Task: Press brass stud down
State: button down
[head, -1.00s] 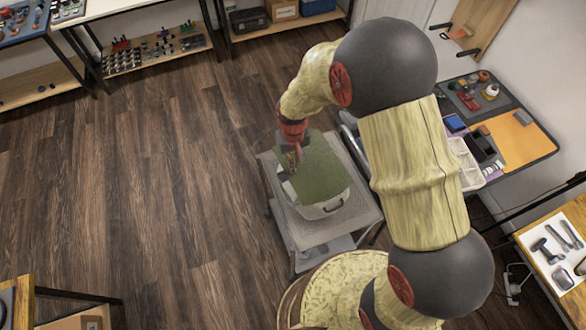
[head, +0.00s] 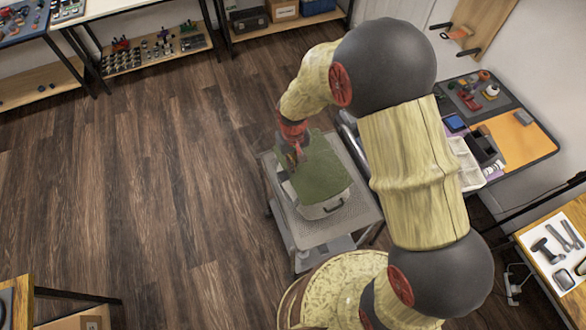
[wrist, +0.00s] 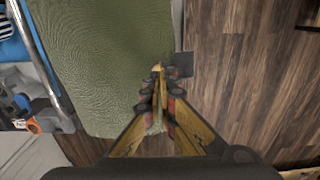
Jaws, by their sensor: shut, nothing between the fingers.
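My gripper (head: 296,157) is shut and empty, pointing down over the left edge of a green padded surface (head: 325,172). In the wrist view my gripper (wrist: 159,80) has its fingers together at the edge of the green surface (wrist: 105,60). A small yellowish spot shows right at the fingertips; I cannot tell whether it is the brass stud or part of the fingers. The stud is not clearly visible in either view. I cannot tell whether the fingertips touch the surface.
The green surface lies on a white case (head: 328,207) with a handle, on a grey cart (head: 350,226). A dark grey square piece (wrist: 184,64) sits beside the fingertips. A workbench (head: 515,140) with trays and tools stands at right. Wooden floor (head: 170,190) is open at left.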

jog(key=shift+f+b, duration=0.8)
jog(key=shift+f, duration=0.55)
dwell(0.6)
jog(key=shift+r, duration=0.1)
jog(key=shift+r+p, duration=2.55)
jog(key=shift+r, duration=1.45)
jog(key=s+d+r+m+t+b, duration=0.1)
jog(key=s+d+r+t+b, duration=0.1)
jog(key=s+d+r+b, duration=0.5)
jog(key=s+d+r+m+t+b, duration=0.2)
jog(key=s+d+r+t+b, duration=0.1)
jog(key=s+d+r+b, duration=0.4)
jog(key=s+r+b, duration=0.1)
jog(key=s+b, duration=0.2)
jog(key=s, duration=0.3)
jog(key=shift+d+r+t, duration=0.15)
jog(key=shift+r+t, duration=0.05)
jog(key=shift+t, duration=0.1)
